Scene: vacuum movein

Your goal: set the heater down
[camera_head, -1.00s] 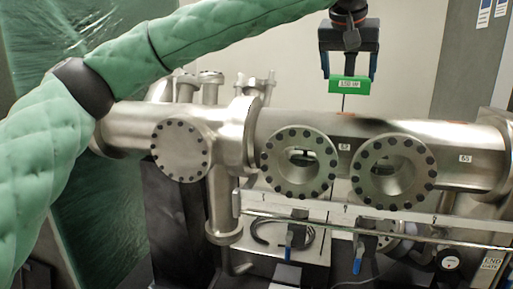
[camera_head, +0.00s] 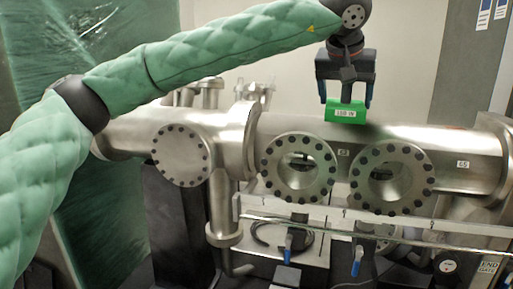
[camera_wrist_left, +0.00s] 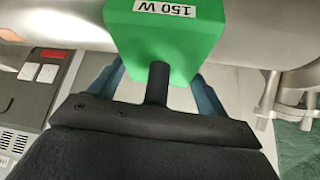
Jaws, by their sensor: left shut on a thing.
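The heater is a green block (camera_head: 346,110) with a white label; in the left wrist view the block (camera_wrist_left: 185,35) reads "150 W". My left gripper (camera_head: 346,100) is shut on it from above, one finger at each side. The block is just above or at the top of the horizontal steel tube (camera_head: 420,142); I cannot tell whether it touches. In the left wrist view the gripper's blue-grey fingers (camera_wrist_left: 160,78) are partly hidden behind the block and a dark bracket. My right gripper is not in view.
Two round bolted window flanges (camera_head: 298,167) (camera_head: 392,178) face me below the block. A closed flange (camera_head: 181,155) and a vertical pipe (camera_head: 222,205) are to the left. A clear rail (camera_head: 380,229) runs in front. Plastic-wrapped equipment (camera_head: 90,50) stands at far left.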

